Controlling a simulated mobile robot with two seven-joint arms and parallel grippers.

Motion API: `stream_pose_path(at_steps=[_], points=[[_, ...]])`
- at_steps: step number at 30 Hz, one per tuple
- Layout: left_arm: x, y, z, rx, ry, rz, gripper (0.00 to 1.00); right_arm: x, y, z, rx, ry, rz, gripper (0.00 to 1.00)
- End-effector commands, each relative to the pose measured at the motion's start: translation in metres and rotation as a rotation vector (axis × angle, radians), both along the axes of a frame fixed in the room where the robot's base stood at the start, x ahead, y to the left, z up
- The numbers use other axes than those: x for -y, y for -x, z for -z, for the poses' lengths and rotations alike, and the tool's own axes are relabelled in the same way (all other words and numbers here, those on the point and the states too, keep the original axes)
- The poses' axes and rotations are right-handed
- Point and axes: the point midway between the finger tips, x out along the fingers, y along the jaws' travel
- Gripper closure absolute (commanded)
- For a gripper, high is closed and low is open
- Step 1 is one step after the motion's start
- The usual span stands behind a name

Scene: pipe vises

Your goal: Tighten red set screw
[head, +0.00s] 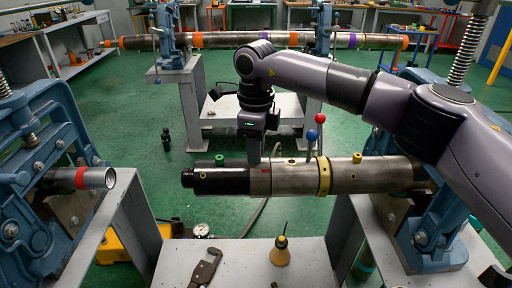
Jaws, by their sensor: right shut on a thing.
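A steel pipe assembly (338,176) with a black left end (222,181) lies level across the middle. My right gripper (254,158) points down at its top, near the black-to-steel joint. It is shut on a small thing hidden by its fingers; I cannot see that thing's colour. A green knob (219,159) stands on the black end, left of the gripper, and a yellow knob (357,158) stands on the steel to the right. No red set screw shows clearly. My left gripper is out of view.
Levers with a red ball (320,118) and a blue ball (312,135) rise right of my gripper. A blue vise (440,215) holds the right end. A pipe wrench (206,268) and an oil can (280,254) are on the front bench. Another pipe (94,178) is at left.

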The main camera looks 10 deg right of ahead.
Motion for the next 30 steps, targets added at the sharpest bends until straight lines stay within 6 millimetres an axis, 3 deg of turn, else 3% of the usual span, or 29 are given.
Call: stream_pose_path(at_steps=[30], points=[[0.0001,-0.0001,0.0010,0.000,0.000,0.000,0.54,0.0004,-0.0018,-0.0045,0.007,-0.004,0.969,1.00]])
